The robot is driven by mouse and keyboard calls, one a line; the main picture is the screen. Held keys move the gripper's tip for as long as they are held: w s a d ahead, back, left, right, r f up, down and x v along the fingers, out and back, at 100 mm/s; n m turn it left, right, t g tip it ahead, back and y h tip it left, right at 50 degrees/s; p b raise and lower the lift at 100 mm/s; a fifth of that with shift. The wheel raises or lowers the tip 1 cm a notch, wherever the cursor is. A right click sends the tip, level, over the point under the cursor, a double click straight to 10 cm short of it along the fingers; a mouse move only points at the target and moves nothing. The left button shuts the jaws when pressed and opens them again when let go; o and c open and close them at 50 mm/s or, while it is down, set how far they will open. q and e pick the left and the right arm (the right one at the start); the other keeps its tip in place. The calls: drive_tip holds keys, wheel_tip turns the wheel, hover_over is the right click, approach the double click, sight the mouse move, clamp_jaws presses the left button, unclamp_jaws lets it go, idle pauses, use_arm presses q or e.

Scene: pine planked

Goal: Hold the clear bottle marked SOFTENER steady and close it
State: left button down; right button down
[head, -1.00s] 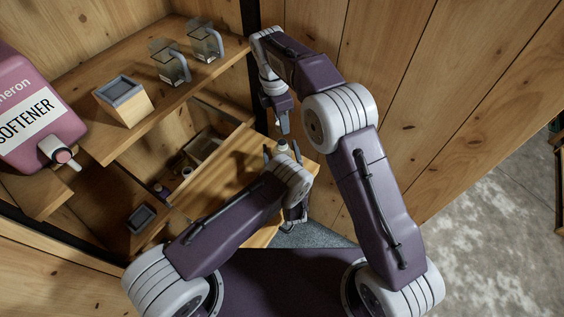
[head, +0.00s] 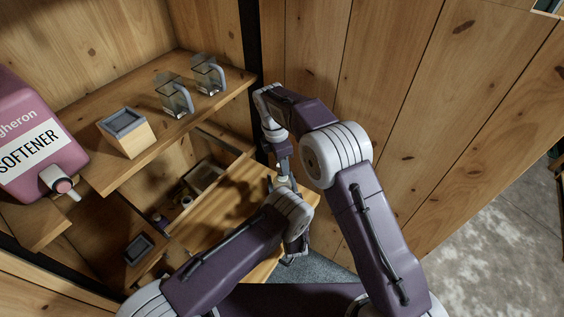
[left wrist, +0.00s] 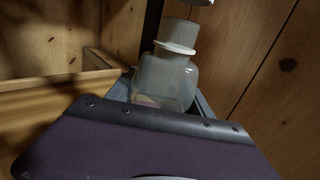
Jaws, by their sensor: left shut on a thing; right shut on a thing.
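The clear bottle (left wrist: 165,80) stands nearly upright in my left gripper (head: 284,187), with a pale neck (left wrist: 178,36) and a pinkish patch low down. No lettering shows on the visible side. My left gripper is shut on the bottle's body; its wrist housing hides the bottle's base in the left wrist view. My right gripper (head: 285,170) points down from above, close over the bottle's top in the head view. The lower edge of a white cap (left wrist: 201,2) shows above the neck, apart from it and cut off by the frame; my right gripper is shut on it.
A large pink SOFTENER container (head: 38,150) with a spout stands at left on the shelf. A wooden box (head: 127,132) and two glass jugs (head: 174,98) (head: 208,76) share the upper shelf. A small dark tray (head: 139,249) lies lower. A plank wall rises close on the right.

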idle(0.5)
drive_tip(key=shift+f, duration=0.9)
drive_tip(key=shift+f, duration=0.55)
